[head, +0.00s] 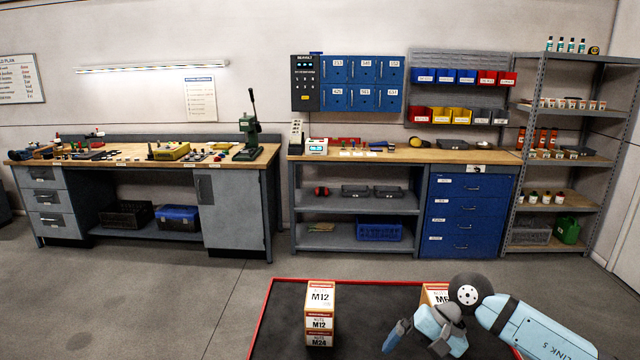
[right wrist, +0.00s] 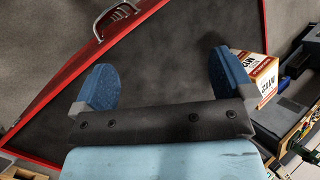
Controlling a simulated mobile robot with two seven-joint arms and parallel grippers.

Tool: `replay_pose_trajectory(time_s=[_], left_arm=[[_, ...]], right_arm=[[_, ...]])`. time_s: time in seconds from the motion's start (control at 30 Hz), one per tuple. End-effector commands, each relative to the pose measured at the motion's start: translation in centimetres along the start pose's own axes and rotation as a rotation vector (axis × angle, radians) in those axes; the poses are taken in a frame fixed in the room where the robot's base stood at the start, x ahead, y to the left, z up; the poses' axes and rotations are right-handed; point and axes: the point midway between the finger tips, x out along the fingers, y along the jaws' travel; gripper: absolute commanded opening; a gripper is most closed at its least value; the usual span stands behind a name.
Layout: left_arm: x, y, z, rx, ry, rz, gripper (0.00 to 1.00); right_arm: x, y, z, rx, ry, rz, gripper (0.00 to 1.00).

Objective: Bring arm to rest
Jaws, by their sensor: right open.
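My right arm comes in at the lower right of the head view, over a dark red-rimmed surface (head: 262,305). Its gripper (head: 415,338) points down there, and its fingers are partly hidden by its own links. In the right wrist view the right gripper (right wrist: 163,82) has its two blue finger pads spread wide. Nothing is between them, only the dark surface below. A white and orange carton (right wrist: 256,78) stands beside the right-hand finger; whether they touch I cannot tell. My left arm and gripper are not in view.
A stack of cartons (head: 320,312) marked M12 and M24 stands on the dark surface, left of the gripper. Another carton (head: 433,294) is partly behind my right arm. A metal handle (right wrist: 115,17) sits on the red rim (right wrist: 75,62). Workbenches (head: 140,152) and shelving (head: 570,110) line the wall.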

Motion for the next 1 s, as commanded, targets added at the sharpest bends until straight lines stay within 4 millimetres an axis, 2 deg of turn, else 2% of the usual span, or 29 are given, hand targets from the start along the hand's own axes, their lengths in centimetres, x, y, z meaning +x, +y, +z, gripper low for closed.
replay_pose_trajectory(time_s=[0.03, 0.13, 0.23, 0.37, 0.47, 0.53, 0.67, 0.7, 0.77, 0.83, 0.9, 1.0], left_arm=[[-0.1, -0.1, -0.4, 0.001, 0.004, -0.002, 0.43], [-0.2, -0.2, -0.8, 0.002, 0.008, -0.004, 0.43], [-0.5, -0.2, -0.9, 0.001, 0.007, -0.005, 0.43], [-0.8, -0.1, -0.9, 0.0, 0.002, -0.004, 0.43], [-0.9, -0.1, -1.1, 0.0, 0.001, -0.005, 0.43], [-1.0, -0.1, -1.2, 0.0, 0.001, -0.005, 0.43], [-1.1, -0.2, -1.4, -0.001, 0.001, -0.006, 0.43], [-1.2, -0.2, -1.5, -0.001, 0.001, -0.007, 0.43], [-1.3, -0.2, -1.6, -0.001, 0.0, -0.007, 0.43], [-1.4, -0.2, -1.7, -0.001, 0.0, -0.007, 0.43], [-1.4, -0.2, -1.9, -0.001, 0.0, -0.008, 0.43], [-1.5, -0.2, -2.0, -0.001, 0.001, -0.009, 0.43]], right_arm=[[2.0, -0.9, 1.8, 0.085, -0.08, -0.095, 1.0], [4.7, -3.2, 5.3, 0.316, -0.267, -0.3, 1.0], [6.0, -5.4, 8.4, 0.616, -0.504, -0.501, 1.0], [6.2, -6.9, 10.4, 1.057, -0.853, -0.708, 1.0], [5.9, -6.5, 10.4, 1.416, -1.149, -0.823, 1.0], [6.0, -5.3, 9.9, 1.672, -1.37, -0.882, 1.0], [7.1, -1.2, 8.4, 2.143, -1.815, -0.948, 1.0], [7.8, 0.6, 8.1, -2.257, 1.943, 0.945, 1.0], [9.2, 3.6, 7.8, -2.036, 1.804, 0.787, 1.0], [11.2, 7.5, 7.9, -1.775, 1.643, 0.625, 1.0], [13.3, 11.3, 8.7, -1.526, 1.493, 0.491, 1.0], [16.2, 16.0, 10.6, -1.221, 1.311, 0.353, 1.0]])
